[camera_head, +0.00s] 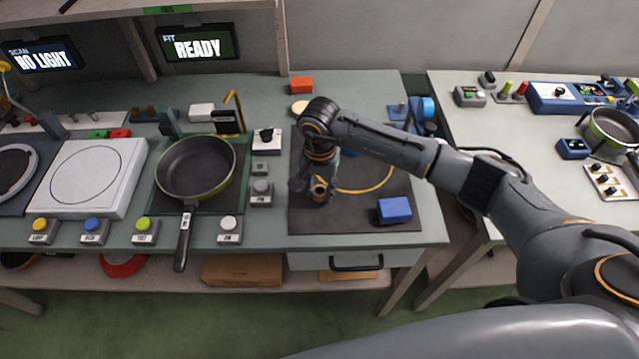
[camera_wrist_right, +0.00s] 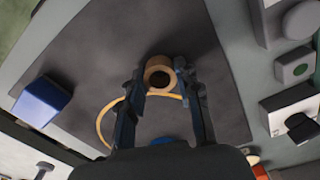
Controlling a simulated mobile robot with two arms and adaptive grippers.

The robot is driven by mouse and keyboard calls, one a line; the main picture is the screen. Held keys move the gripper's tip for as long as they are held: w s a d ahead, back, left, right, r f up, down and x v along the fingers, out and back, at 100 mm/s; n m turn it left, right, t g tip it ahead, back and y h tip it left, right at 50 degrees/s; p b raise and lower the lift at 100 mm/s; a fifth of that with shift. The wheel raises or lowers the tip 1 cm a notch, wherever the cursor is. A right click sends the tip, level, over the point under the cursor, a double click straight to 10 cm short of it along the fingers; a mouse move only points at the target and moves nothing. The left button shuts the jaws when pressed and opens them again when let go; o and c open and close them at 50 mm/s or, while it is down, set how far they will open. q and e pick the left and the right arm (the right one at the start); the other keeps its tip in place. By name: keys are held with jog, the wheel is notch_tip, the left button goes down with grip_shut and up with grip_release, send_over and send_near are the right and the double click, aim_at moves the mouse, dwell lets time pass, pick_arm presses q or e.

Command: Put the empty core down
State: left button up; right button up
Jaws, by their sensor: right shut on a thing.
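The empty core (camera_head: 320,188) is a short tan tube with a dark hollow middle. It also shows end-on in the right wrist view (camera_wrist_right: 149,76), between the two fingertips. My right gripper (camera_head: 316,182) is shut on it, over the dark mat (camera_head: 350,217) on the bench. I cannot tell whether the core touches the mat. A yellow ring outline (camera_head: 388,182) on the mat lies to the right of the core, partly hidden by my right arm. My left gripper is not in view.
A blue block (camera_head: 394,210) sits on the mat at the front right. A frying pan (camera_head: 195,170) rests on a stand to the left, its handle pointing forward. Button boxes (camera_head: 261,192) line the mat's left side. The mat's front left part is clear.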

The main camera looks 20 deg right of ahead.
jog(key=shift+f, duration=0.1)
jog(key=shift+f+b, duration=0.15)
jog(key=shift+b, duration=0.15)
jog(key=o, duration=0.9)
